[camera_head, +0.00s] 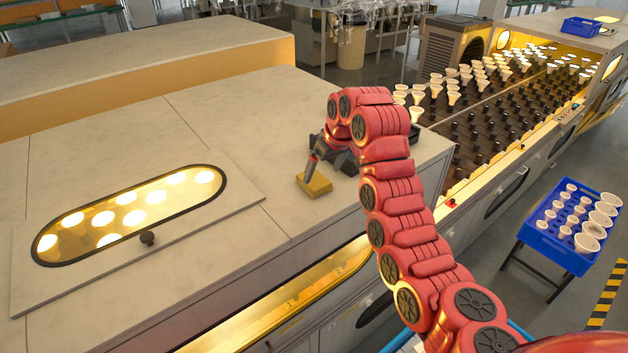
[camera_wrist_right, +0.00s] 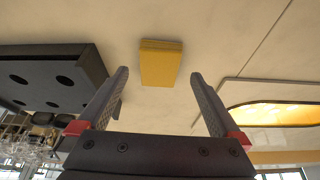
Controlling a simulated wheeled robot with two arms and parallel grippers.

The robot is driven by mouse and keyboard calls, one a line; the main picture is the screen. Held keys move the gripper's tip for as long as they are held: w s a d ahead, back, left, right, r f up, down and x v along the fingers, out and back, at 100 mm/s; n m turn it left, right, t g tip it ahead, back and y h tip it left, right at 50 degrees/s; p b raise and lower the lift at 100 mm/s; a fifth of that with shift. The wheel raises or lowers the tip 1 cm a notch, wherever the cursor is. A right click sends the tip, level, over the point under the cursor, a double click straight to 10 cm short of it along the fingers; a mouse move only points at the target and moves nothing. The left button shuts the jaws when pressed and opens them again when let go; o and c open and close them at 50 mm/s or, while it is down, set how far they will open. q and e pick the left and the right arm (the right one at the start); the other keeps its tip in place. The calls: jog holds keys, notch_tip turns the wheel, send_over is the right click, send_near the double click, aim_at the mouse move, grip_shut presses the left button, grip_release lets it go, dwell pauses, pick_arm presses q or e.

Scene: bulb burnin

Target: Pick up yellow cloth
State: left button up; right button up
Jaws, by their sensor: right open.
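The yellow cloth (camera_head: 314,184) is a small, thick, folded block lying on the pale top of the long machine, near its right end. My right gripper (camera_head: 315,158) is just above and behind it in the head view. In the right wrist view the cloth (camera_wrist_right: 161,63) lies ahead of the fingertips, roughly centred between them. The two fingers of the right gripper (camera_wrist_right: 160,80) are spread apart with nothing between them. The gripper appears apart from the cloth. My left gripper is in neither view.
A black holder with round holes (camera_wrist_right: 45,78) stands beside the right gripper. An oval lit window (camera_head: 130,215) with a dark knob is set in the machine top (camera_head: 215,120). A bulb conveyor (camera_head: 490,130) and a blue crate of bulbs (camera_head: 548,230) are at the right.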

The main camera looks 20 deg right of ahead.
aim_at(317, 181)
jog(key=p+x, duration=0.4)
jog(key=shift+w+a+f, duration=0.1)
jog(key=shift+w+f, duration=0.15)
jog(key=shift+f, duration=0.35)
jog(key=shift+w, duration=0.1)
jog(key=c, duration=1.2)
jog(key=shift+o, duration=0.2)
jog(key=shift+r+b, duration=0.55)
jog(key=shift+b, duration=0.2)
jog(key=r+b, duration=0.1)
jog(key=d+r+b, duration=0.1)
jog(key=shift+b, duration=0.35)
jog(key=s+d+r+b, duration=0.2)
jog(key=s+d+b, duration=0.3)
jog(key=s+d, duration=0.3)
jog(key=shift+s+d, duration=0.2)
jog(key=shift+d, duration=2.15)
